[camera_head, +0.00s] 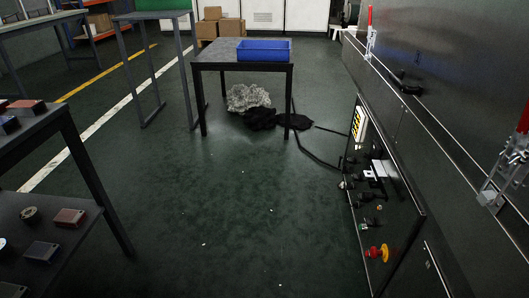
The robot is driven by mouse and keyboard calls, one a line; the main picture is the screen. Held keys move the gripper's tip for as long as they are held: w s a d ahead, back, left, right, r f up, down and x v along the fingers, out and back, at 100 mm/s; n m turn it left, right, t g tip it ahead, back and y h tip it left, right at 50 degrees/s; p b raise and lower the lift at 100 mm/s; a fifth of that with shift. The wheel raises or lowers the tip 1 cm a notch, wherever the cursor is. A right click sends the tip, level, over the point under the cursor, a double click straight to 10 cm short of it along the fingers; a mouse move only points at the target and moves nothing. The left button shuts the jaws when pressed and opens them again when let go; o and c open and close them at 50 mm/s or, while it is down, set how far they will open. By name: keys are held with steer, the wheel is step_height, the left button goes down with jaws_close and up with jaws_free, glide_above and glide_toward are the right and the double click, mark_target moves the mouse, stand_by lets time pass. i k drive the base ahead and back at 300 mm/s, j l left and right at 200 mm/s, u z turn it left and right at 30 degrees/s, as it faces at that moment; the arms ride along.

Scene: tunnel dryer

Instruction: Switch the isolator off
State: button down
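A dark control panel (405,232) is on the side of the steel machine at the right, seen at a steep angle. A red and yellow knob (377,252) sticks out near its lower end. Several small dark knobs and buttons sit higher up, around a white tag or plate (378,170). I cannot tell for certain which of these controls is the isolator, nor read its position. My gripper is not in view.
Steel toggle clamps with red handles (371,38) project from the machine. A table with a blue tray (264,50) stands ahead, with grey and black cloth (248,98) beneath. A dark shelved bench (66,150) holds small parts at left. The floor between is mostly clear.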

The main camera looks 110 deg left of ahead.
mark_target(365, 154)
steer(key=u, duration=3)
steer(key=i+j+z, duration=0.3)
steer(key=i+j, duration=0.45)
steer(key=i+j+z, duration=0.3)
steer(key=i+j, duration=0.55)
